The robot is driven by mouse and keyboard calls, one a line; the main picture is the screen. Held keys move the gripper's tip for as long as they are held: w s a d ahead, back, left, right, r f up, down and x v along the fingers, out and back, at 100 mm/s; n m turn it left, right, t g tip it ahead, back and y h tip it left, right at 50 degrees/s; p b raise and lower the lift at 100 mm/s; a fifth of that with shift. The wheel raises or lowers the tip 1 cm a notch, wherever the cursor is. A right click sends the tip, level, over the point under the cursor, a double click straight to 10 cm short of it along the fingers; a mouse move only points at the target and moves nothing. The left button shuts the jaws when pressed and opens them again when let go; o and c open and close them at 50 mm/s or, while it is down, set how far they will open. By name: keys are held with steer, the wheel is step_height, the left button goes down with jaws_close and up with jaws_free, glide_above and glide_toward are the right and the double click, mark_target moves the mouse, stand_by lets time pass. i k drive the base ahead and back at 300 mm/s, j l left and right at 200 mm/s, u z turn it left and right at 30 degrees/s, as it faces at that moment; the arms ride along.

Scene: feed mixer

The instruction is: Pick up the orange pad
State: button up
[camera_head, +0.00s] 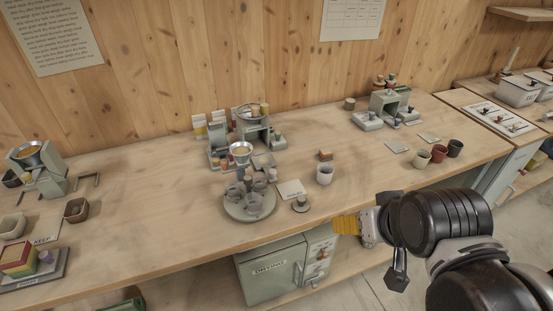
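A small orange-brown block (325,155), the only loose orange piece I see on the bench, lies behind a pale cup (324,174). It is small in view, and I cannot tell for sure that it is the orange pad. My gripper (374,248) is in front of the bench's front edge, right of and nearer than the block, and apart from it. A ribbed yellow-orange piece (346,225) shows at the gripper's left end. I cannot tell whether it is part of the gripper or something held. A dark finger-like part hangs below.
A round grey carousel (249,205) with several cups stands left of the pale cup. A dark knobbed piece (300,204) and a white card (291,189) lie between. Several cups (438,153) stand at the right. A green drying cabinet (270,272) sits under the bench.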

mark_target(324, 154)
steer(key=i+l+z, duration=0.1)
steer(key=i, duration=0.4)
steer(key=i+l, duration=0.2)
steer(key=i, duration=0.3)
steer(key=l+z, duration=0.05)
